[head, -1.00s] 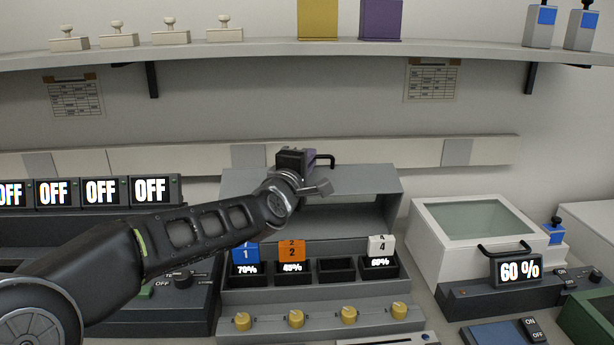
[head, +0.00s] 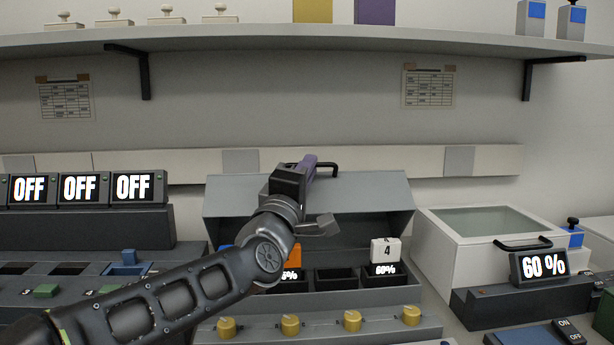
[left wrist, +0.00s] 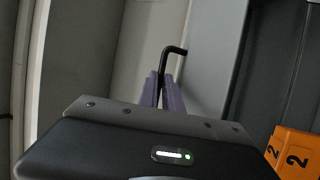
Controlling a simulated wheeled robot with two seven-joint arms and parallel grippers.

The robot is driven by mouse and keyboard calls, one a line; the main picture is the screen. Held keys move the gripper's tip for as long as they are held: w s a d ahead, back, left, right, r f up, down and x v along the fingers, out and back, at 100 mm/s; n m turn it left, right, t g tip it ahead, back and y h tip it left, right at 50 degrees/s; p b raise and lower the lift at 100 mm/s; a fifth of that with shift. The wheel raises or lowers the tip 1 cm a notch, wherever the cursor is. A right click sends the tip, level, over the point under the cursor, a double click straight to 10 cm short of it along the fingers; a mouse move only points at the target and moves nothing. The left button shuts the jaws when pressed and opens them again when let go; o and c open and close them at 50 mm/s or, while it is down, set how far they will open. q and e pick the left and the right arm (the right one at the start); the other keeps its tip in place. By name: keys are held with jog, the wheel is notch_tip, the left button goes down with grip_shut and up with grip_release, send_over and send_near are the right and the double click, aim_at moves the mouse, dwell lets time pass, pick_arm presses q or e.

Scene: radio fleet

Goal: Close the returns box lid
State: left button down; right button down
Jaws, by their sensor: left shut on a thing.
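A grey box with a sloped grey lid (head: 375,195) stands behind the row of numbered slots in the head view. The lid is partly open, with a dark gap under its front edge. A black bar handle (head: 329,166) sticks up at the lid. My left gripper (head: 309,166), with purple fingers, is shut on this handle. The left wrist view also shows the purple fingers (left wrist: 166,92) closed around the black handle (left wrist: 174,50). My left arm hides part of the box's left side. My right gripper is not in view.
Slots in front of the box hold an orange block (head: 290,255) and a white block marked 4 (head: 385,250). Yellow knobs (head: 352,320) line the front. A white glass-topped case (head: 460,250) stands right. A shelf (head: 350,38) runs above.

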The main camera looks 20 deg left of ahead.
pick_arm(q)
jog(key=shift+w+f, duration=0.15)
jog(key=shift+f, duration=0.15)
jog(key=c, duration=1.7)
grip_release()
jog(key=shift+c, duration=0.2)
jog(key=shift+o, duration=1)
jog(key=shift+r, duration=0.1)
jog(key=v, duration=0.7)
jog(key=shift+s, duration=0.45)
